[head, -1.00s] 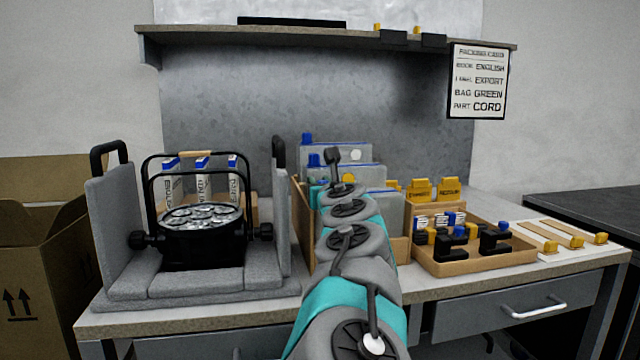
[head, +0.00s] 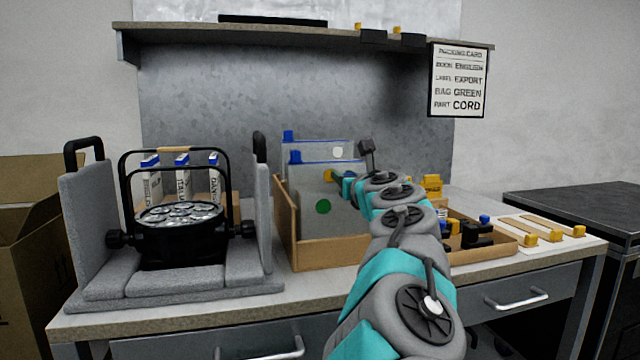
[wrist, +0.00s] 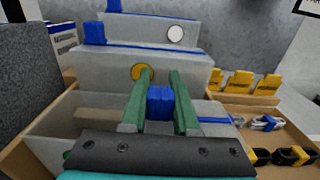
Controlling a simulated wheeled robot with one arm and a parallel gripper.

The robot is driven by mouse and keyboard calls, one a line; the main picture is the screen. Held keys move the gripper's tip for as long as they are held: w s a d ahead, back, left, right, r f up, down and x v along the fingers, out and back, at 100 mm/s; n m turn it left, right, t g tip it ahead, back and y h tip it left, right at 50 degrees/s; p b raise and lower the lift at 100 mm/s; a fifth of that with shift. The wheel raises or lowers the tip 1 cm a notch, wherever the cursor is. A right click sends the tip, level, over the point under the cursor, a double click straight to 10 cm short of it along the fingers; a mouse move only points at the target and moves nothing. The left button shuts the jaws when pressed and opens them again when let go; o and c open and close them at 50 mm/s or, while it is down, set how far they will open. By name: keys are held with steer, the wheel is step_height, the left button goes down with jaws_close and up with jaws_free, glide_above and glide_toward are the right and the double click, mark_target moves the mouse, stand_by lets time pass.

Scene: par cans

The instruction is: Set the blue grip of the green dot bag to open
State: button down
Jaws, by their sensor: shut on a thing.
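The green dot bag (head: 345,225) is a grey, translucent bag at the front of a wooden box, its green dot (head: 323,207) facing forward. In the wrist view the dot shows only partly at the lower left (wrist: 68,158). My gripper (wrist: 160,100) has its green fingers on either side of the blue grip (wrist: 160,103), shut on it. The grip sits partway along the bag's blue top strip (wrist: 215,120), which shows to the right of the fingers.
A yellow dot bag (wrist: 110,68) and a white dot bag (wrist: 140,32) stand behind, their blue grips at the left ends. A wooden tray (head: 505,240) with black and yellow parts lies right. A grey padded stand with a black can lamp (head: 180,235) is left.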

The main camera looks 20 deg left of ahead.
steer(key=w+d, duration=0.2)
steer(key=d, duration=0.2)
steer(key=shift+w+d, duration=0.3)
steer(key=shift+w, duration=0.1)
steer(key=c, duration=0.6)
jaws_free()
steer(key=shift+c, duration=0.2)
steer(key=shift+s, duration=0.1)
steer(key=shift+b+v, duration=0.5)
steer(key=shift+v, duration=0.3)
steer(key=b+v, duration=0.1)
steer(key=v, duration=0.5)
steer(key=shift+d, duration=0.1)
